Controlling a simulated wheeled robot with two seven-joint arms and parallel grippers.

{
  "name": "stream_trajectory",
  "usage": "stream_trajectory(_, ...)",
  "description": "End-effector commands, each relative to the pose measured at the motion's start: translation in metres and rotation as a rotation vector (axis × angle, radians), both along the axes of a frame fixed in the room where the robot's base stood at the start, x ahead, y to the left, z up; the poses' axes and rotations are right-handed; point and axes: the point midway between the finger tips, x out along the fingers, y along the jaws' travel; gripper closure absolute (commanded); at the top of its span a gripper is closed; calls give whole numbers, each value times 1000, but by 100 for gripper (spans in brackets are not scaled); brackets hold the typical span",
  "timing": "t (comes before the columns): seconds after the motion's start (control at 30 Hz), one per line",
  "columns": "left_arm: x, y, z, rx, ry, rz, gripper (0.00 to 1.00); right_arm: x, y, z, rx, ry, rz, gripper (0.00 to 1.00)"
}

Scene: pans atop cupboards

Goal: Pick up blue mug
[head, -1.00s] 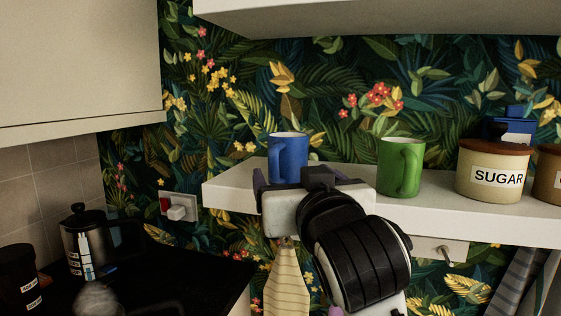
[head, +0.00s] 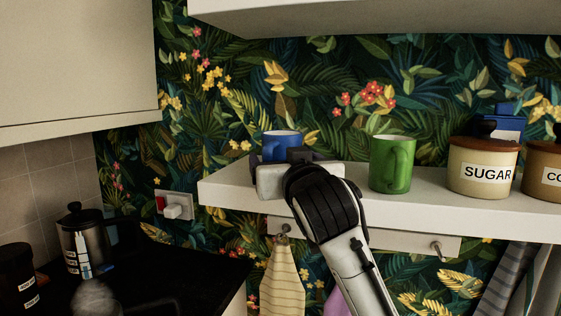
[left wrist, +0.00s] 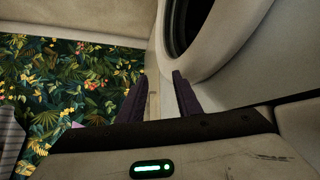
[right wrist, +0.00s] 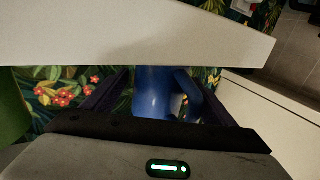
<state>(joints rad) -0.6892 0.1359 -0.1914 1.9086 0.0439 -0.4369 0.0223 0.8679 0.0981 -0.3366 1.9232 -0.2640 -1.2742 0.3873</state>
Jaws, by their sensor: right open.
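The blue mug (head: 281,142) stands on the white shelf (head: 225,189), its lower part hidden behind my right gripper (head: 289,158) in the head view. In the right wrist view the blue mug (right wrist: 152,97) sits between the spread fingers of my right gripper (right wrist: 163,76), with its handle on the right side. The fingers stand apart on either side and are not closed on it. My left gripper (left wrist: 159,76) shows only in the left wrist view, its fingers apart with nothing between them.
A green mug (head: 391,165) stands to the right on the shelf, close to my right arm. Beyond it are a sugar jar (head: 482,168) and another jar (head: 543,172). A cupboard (head: 375,16) hangs above. A French press (head: 83,240) stands at lower left.

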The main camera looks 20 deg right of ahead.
Motion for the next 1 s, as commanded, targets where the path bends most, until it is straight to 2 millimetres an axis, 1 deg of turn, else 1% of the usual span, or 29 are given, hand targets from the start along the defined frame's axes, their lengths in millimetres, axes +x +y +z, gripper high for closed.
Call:
stream_trajectory(0.03,0,0,0,0,-1,0,69,0,0,0,0,0,0,25)
stream_trajectory(0.07,0,0,0,0,-1,0,69,0,0,0,0,0,0,30)
stream_trajectory(0.3,2,0,1,0,-4,0,69,0,0,0,0,0,0,70)
stream_trajectory(0.53,4,0,2,0,-8,1,69,-1,0,2,0,-3,0,71)
stream_trajectory(0.63,4,0,2,0,-8,1,69,-1,0,11,0,-6,-1,71)
stream_trajectory(0.67,4,0,2,0,-8,1,69,-1,0,15,1,-6,-1,71)
stream_trajectory(0.9,4,0,2,0,-8,1,69,-1,1,64,2,-7,1,71)
stream_trajectory(1.0,4,0,2,0,-8,1,69,-1,0,81,1,-7,0,71)
